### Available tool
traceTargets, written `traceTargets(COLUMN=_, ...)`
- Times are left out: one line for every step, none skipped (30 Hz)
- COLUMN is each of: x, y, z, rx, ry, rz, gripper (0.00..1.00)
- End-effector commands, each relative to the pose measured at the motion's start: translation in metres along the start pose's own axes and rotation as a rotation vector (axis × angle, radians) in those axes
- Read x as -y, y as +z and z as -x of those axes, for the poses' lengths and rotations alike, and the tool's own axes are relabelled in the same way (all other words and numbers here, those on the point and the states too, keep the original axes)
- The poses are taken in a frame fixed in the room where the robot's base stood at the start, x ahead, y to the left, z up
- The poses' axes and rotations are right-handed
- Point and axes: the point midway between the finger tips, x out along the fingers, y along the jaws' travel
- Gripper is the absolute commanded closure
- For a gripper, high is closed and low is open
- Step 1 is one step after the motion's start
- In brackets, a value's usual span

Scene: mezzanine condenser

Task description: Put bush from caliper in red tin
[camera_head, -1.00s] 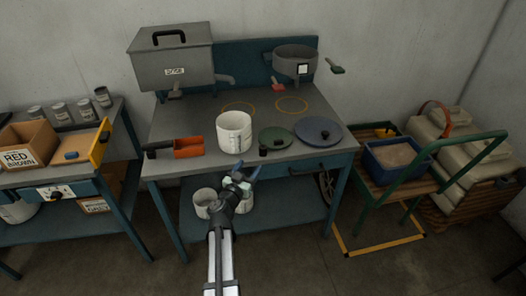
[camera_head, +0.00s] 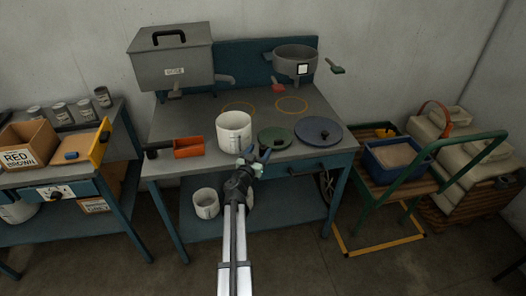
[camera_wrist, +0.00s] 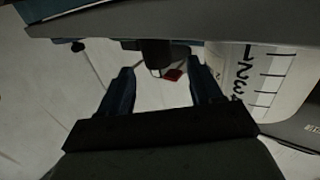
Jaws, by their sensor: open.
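My gripper (camera_head: 254,157) is open at the front edge of the middle bench, by the white marked jug (camera_head: 234,132). In the wrist view, the two dark blue fingers (camera_wrist: 162,88) are apart with nothing held between them. A small red part (camera_wrist: 173,75) shows beyond the fingers, beside a dark fitting. I cannot make out a bush or a caliper in either view. No tin is clearly red. Several grey labelled tins (camera_head: 61,112) stand on the left bench, behind a carton (camera_head: 18,158) marked RED BROWN.
A green lid (camera_head: 276,138) and a blue lid (camera_head: 318,131) lie right of the jug. An orange-red scoop-like container (camera_head: 188,147) lies left of it. A grey lidded tank (camera_head: 172,62) and a grey pot (camera_head: 295,60) stand at the back. A green-handled cart (camera_head: 440,150) stands right.

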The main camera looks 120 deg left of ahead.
Motion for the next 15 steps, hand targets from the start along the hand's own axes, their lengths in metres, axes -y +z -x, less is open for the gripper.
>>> traceTargets(x=0.001, y=0.001, z=-0.009, rx=0.000, ry=0.001, rz=0.000, gripper=0.36)
traceTargets(x=0.000, y=0.002, z=-0.013, rx=0.000, ry=0.001, rz=0.000, gripper=0.36)
traceTargets(x=0.000, y=0.002, z=-0.019, rx=0.000, ry=0.001, rz=-0.001, gripper=0.36)
traceTargets(x=0.000, y=0.003, z=-0.023, rx=0.000, ry=0.001, rz=-0.001, gripper=0.36)
traceTargets(x=0.000, y=0.003, z=-0.027, rx=0.000, ry=0.001, rz=-0.001, gripper=0.36)
traceTargets(x=0.000, y=0.003, z=-0.032, rx=0.000, ry=0.001, rz=-0.001, gripper=0.36)
traceTargets(x=0.000, y=0.002, z=-0.035, rx=0.000, ry=0.001, rz=-0.001, gripper=0.36)
traceTargets(x=0.000, y=0.002, z=-0.038, rx=0.000, ry=0.001, rz=-0.001, gripper=0.36)
traceTargets(x=-0.001, y=0.002, z=-0.040, rx=0.000, ry=0.000, rz=-0.001, gripper=0.36)
traceTargets(x=-0.001, y=0.002, z=-0.041, rx=0.000, ry=0.000, rz=-0.001, gripper=0.36)
traceTargets(x=-0.001, y=0.002, z=-0.041, rx=0.000, ry=0.000, rz=-0.001, gripper=0.36)
traceTargets(x=-0.001, y=0.002, z=-0.041, rx=0.000, ry=0.000, rz=-0.001, gripper=0.36)
traceTargets(x=-0.001, y=0.002, z=-0.041, rx=0.000, ry=0.000, rz=-0.001, gripper=0.36)
traceTargets(x=-0.001, y=0.002, z=-0.040, rx=0.000, ry=0.000, rz=-0.001, gripper=0.36)
traceTargets(x=-0.001, y=0.002, z=-0.040, rx=0.000, ry=0.000, rz=-0.001, gripper=0.36)
